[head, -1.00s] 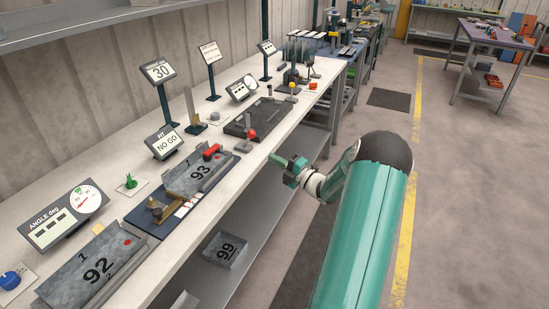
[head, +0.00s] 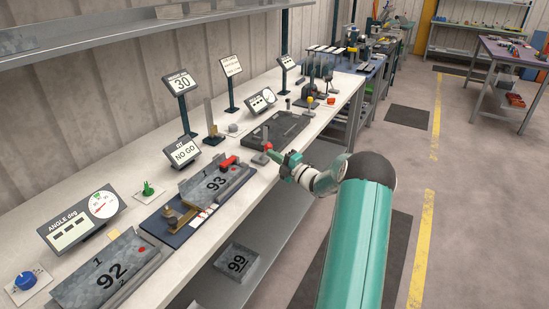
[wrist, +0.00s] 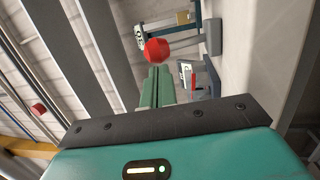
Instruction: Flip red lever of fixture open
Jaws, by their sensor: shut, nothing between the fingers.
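The fixture (head: 172,232) is a dark blue base on the bench, bearing a grey bent plate marked 93 (head: 215,184). A red bar-shaped lever (head: 228,162) lies low at its far end. Just beyond stands a short grey post with a red ball knob (head: 267,147). My gripper (head: 274,155) is at the bench's front edge, its tips close to this knob. In the wrist view my green fingers (wrist: 157,86) are shut together and empty, with a red knob (wrist: 158,51) just ahead of their tips. Whether they touch it, I cannot tell.
A dark flat block (head: 278,130) lies beyond the knob. A plate marked 92 (head: 110,272) lies nearer, and one marked 99 (head: 237,262) is on the lower shelf.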

